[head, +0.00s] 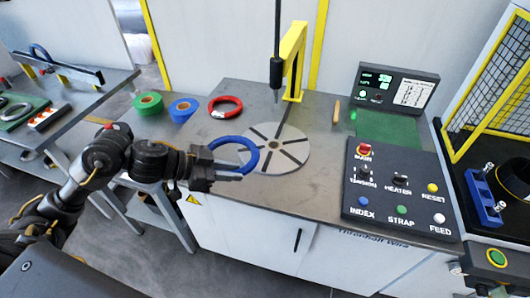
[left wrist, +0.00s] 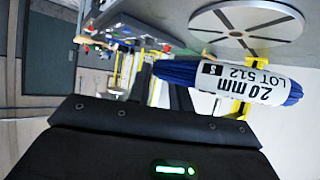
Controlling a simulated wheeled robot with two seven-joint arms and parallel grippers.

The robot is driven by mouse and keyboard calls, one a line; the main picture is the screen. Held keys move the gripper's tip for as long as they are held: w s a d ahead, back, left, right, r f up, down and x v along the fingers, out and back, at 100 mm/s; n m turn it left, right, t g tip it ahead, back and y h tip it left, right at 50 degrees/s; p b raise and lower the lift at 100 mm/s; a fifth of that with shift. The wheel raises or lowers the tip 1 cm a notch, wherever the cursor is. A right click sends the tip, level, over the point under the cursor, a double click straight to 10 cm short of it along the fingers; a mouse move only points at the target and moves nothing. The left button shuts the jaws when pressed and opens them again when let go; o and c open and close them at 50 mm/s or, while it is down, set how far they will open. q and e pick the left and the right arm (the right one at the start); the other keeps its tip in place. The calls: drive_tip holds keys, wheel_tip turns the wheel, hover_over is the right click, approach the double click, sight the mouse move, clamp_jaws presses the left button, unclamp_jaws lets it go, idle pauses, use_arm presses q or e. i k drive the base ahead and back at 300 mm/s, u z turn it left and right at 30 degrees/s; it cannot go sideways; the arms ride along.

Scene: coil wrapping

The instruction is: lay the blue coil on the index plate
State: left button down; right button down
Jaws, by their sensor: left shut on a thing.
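The blue coil (head: 256,157) is a ring in the head view, held by my left gripper (head: 228,172) at its near left side. In the left wrist view the blue coil (left wrist: 172,71) shows a white label reading 2.0 mm LOT 512, upside down. My left gripper is shut on it. The index plate (head: 291,150) is a pale round disc with dark radial slots on the table. In the head view the coil overlaps the plate's left part. In the left wrist view a gap shows between the coil and the plate (left wrist: 270,22). My right gripper is not in view.
A yellow post with a dark spindle (head: 276,75) stands behind the plate. A control panel (head: 400,190) is at the right.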

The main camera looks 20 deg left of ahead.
sight(274, 145)
drive_tip(key=k, duration=1.2)
drive_tip(key=z, duration=0.45)
drive_tip(key=i, duration=0.4)
drive_tip(key=z, duration=0.8)
drive_tip(key=i, duration=1.55)
drive_tip(key=u, duration=1)
drive_tip(key=i, duration=0.4)
drive_tip(key=u, duration=0.45)
